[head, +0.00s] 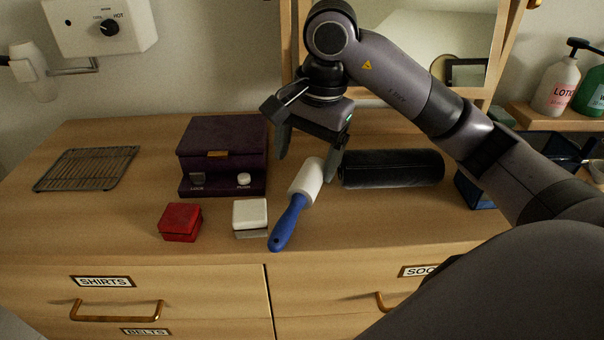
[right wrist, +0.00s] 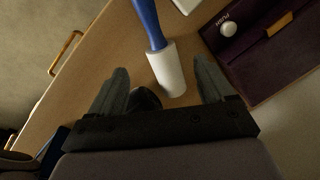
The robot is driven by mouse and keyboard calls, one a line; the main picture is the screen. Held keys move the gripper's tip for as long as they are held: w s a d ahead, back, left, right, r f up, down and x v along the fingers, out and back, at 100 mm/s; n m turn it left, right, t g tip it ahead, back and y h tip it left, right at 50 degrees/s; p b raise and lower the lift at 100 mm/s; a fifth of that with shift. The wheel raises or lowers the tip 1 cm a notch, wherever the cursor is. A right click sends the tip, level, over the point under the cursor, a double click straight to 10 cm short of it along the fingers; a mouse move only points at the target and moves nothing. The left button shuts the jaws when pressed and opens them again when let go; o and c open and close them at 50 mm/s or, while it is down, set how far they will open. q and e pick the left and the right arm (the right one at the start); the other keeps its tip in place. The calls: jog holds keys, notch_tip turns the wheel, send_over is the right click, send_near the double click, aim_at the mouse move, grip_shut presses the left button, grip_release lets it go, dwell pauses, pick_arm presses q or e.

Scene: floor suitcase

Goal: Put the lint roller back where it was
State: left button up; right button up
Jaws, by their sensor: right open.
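The lint roller (head: 304,184) has a white roll and a blue handle. It lies on the dresser top, its handle pointing toward the front edge. My right gripper (head: 306,165) is open above the far end of the white roll. In the right wrist view the white roll (right wrist: 167,72) shows between the two fingers of the gripper (right wrist: 163,80), with the blue handle running away from them. I cannot tell whether the fingers touch it. My left gripper is not in view.
A purple box (head: 222,150) stands left of the roller. A red box (head: 180,222) and a white box (head: 250,214) sit in front of it. A black cylinder (head: 392,168) lies to the right. A wire rack (head: 87,169) lies at the left. Front right top is clear.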

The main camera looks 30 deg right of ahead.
jog(key=shift+s+d+r, duration=0.1)
jog(key=shift+s+r, duration=0.05)
jog(key=shift+r, duration=0.6)
jog(key=shift+s+r, duration=0.1)
jog(key=shift+r, duration=0.6)
